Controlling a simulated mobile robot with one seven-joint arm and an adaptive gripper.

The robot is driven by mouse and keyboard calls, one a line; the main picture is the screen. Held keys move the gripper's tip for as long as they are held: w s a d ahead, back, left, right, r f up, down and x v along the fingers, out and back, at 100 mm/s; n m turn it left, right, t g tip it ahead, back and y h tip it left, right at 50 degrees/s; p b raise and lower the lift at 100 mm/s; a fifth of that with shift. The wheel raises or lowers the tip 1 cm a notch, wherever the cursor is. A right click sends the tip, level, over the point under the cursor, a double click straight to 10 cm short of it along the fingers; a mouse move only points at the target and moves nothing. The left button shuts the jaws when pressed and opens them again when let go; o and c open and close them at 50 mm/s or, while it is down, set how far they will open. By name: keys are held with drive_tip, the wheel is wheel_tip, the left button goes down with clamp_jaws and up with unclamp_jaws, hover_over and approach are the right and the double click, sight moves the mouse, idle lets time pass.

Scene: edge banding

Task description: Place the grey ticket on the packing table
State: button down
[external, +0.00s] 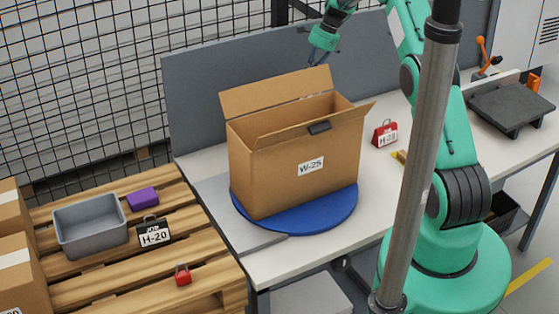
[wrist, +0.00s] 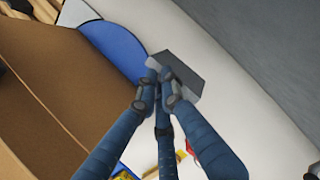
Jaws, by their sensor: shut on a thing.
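My gripper (external: 320,50) is behind and above the open cardboard box in the external view, close to the back panel. In the wrist view my gripper's fingers (wrist: 162,88) are closed on a flat grey ticket (wrist: 184,72). The ticket is at the fingertips and appears above the white tabletop, next to the blue disc. I cannot make out the ticket in the external view. The packing table (external: 378,190) has a white top, which also shows in the wrist view (wrist: 240,120).
The box marked W-25 (external: 260,180) stands on a blue turntable (external: 330,217) with flaps up. A red H-22-like tagged weight (external: 385,133) is right of it. A grey panel (external: 200,115) edges the back. A pallet at left holds a grey bin (external: 90,240) and small items.

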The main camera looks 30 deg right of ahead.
drive_tip(key=s+d+p, duration=0.1)
drive_tip(key=s+d, duration=0.5)
drive_tip(key=d, duration=0.7)
drive_tip(key=s+d, duration=0.6)
drive_tip(key=d, duration=0.6)
drive_tip(key=s+d+p, duration=0.1)
drive_tip(key=s+d, duration=0.4)
drive_tip(key=d, duration=0.8)
wheel_tip(320, 180, down, 6)
drive_tip(key=shift+a, duration=0.4)
drive_tip(key=shift+m+b, duration=0.6)
drive_tip(key=shift+b, duration=0.8)
wheel_tip(320, 180, down, 6)
drive_tip(key=shift+f, duration=0.1)
drive_tip(key=shift+f+p, duration=0.35)
drive_tip(key=shift+f, duration=1.5)
